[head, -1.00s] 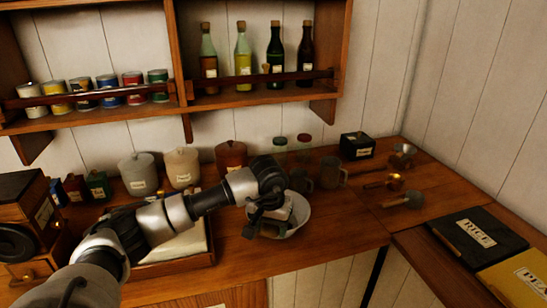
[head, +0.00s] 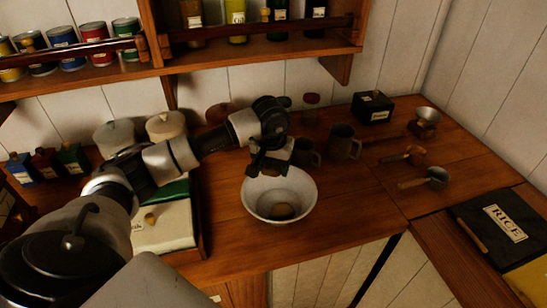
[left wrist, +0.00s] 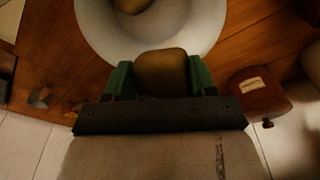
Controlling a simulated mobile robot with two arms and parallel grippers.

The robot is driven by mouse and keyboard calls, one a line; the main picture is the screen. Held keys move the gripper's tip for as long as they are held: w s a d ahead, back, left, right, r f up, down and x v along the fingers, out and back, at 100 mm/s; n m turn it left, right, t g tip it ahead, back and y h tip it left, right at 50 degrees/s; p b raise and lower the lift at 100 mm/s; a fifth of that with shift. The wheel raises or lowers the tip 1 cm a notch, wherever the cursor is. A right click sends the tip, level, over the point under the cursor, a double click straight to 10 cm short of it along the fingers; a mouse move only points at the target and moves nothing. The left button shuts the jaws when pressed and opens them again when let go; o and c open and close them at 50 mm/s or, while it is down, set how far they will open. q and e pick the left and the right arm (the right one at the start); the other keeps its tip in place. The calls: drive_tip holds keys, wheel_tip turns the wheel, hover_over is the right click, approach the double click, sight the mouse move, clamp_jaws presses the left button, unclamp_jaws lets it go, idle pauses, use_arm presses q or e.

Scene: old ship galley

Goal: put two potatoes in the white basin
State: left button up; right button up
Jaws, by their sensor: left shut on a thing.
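The white basin (head: 252,202) stands on the wooden counter in the head view; its rim also shows at the top of the left wrist view (left wrist: 207,22). One brown potato (head: 281,211) lies in the bottom of the basin, and part of it shows in the left wrist view (left wrist: 131,4). My left gripper (head: 268,168) is over the far left rim of the basin. In the left wrist view its green fingers are shut on another brown potato (left wrist: 162,72). In the head view the gripper hides most of that potato. My right gripper is not in view.
Two dark mugs (head: 344,143) stand behind the basin to the right. Metal scoops (head: 428,178) lie farther right. Counter right of the basin is clear.

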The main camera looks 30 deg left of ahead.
sight(273, 172)
use_arm(q)
drive_tip(key=f, duration=0.2)
drive_tip(key=f+b, duration=0.1)
drive_tip(key=shift+w+a+f, duration=0.2)
drive_tip(key=shift+w+a, duration=0.1)
drive_tip(key=shift+w, duration=0.1)
drive_tip(key=shift+s+d, duration=0.1)
drive_tip(key=shift+s+r, duration=0.1)
drive_tip(key=o, duration=1.1)
drive_tip(key=shift+c, duration=0.2)
drive_tip(key=r+b, duration=0.1)
drive_tip(key=r, duration=0.2)
drive_tip(key=r+b, duration=0.1)
drive_tip(key=r, duration=0.2)
drive_tip(key=s+r+b, duration=0.1)
drive_tip(key=r, duration=0.2)
drive_tip(key=shift+d+r, duration=0.2)
drive_tip(key=shift+r, duration=0.6)
